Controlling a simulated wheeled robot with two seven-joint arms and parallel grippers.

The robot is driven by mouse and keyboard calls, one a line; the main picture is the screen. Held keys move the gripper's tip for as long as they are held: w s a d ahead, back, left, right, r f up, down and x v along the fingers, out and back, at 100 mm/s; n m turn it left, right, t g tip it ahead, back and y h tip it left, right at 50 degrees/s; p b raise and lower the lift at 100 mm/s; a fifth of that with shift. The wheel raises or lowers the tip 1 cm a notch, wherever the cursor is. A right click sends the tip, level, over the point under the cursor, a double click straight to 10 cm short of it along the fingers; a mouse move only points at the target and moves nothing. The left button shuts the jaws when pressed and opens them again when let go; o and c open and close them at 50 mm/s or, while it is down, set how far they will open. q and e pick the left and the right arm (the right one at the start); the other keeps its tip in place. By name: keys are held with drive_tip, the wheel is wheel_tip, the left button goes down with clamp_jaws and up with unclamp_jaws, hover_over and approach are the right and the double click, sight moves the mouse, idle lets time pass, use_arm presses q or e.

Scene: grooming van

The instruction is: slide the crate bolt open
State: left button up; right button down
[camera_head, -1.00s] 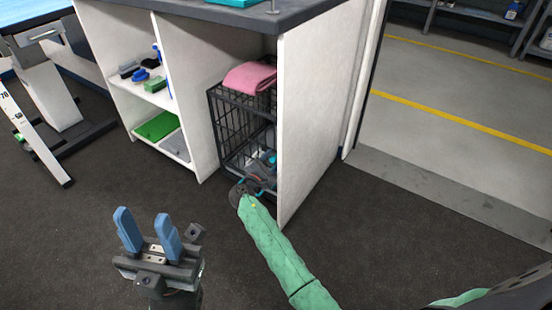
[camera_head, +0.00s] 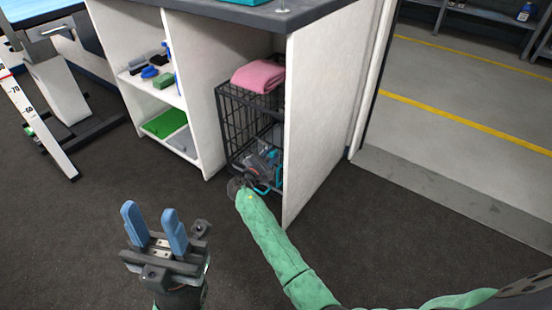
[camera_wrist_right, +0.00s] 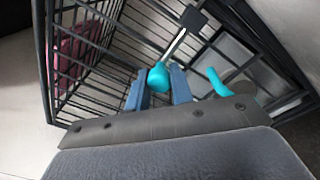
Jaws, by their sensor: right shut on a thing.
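The black wire crate (camera_head: 232,125) stands in the lower right bay of the white cabinet. In the right wrist view, its bars (camera_wrist_right: 105,50) fill the upper part, and a teal bolt knob (camera_wrist_right: 158,76) on a thin metal rod (camera_wrist_right: 176,40) sits between the blue fingers of my right gripper (camera_wrist_right: 158,88), which is shut on it. In the head view, my right gripper (camera_head: 266,160) is at the crate's front, and its own wrist partly hides the bolt. A teal handle (camera_wrist_right: 217,82) is to the right of the knob. My left gripper (camera_head: 154,230) is open and empty over the floor.
A pink towel (camera_head: 258,76) lies on the crate. Shelves on the left hold brushes and a green mat (camera_head: 165,123). The dark floor (camera_head: 70,240) on the left is clear.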

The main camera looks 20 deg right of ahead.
drive_tip(key=shift+w+a, duration=0.1)
drive_tip(key=shift+a, duration=0.05)
drive_tip(key=c, duration=1.5)
unclamp_jaws()
drive_tip(key=o, duration=0.3)
drive_tip(key=shift+a, duration=0.1)
